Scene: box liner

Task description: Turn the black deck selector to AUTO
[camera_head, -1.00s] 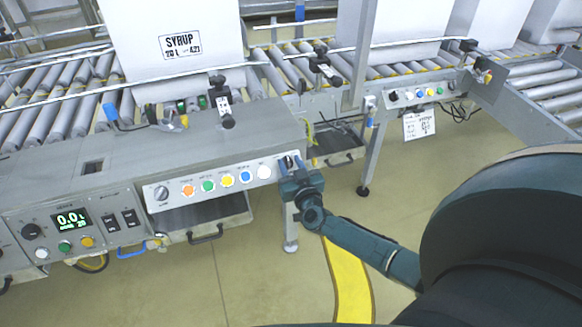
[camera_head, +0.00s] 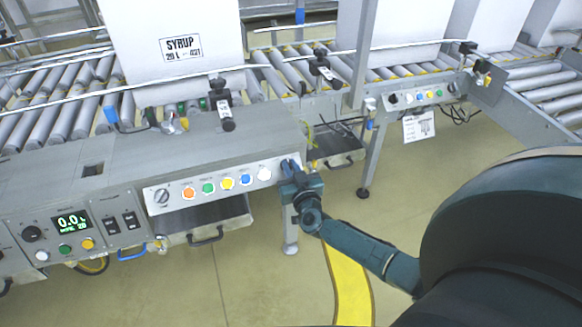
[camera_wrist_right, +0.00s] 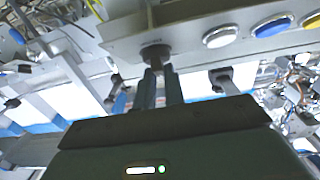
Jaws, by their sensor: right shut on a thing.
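The black selector (camera_wrist_right: 156,54) is a small dark knob at the right end of the sloped grey button panel (camera_head: 178,201). In the head view it is mostly hidden by my right gripper (camera_head: 290,166). In the right wrist view, the two fingers of my right gripper (camera_wrist_right: 160,76) reach up to the knob and are shut on it. I cannot read a label or tell where its pointer stands. My left gripper is not in view.
White (camera_head: 264,174), blue (camera_head: 245,180), yellow (camera_head: 227,183), green (camera_head: 208,188) and orange (camera_head: 189,193) buttons line the panel beside the selector. A grey knob (camera_head: 161,196) sits at its left end. Open floor (camera_head: 262,284) lies in front.

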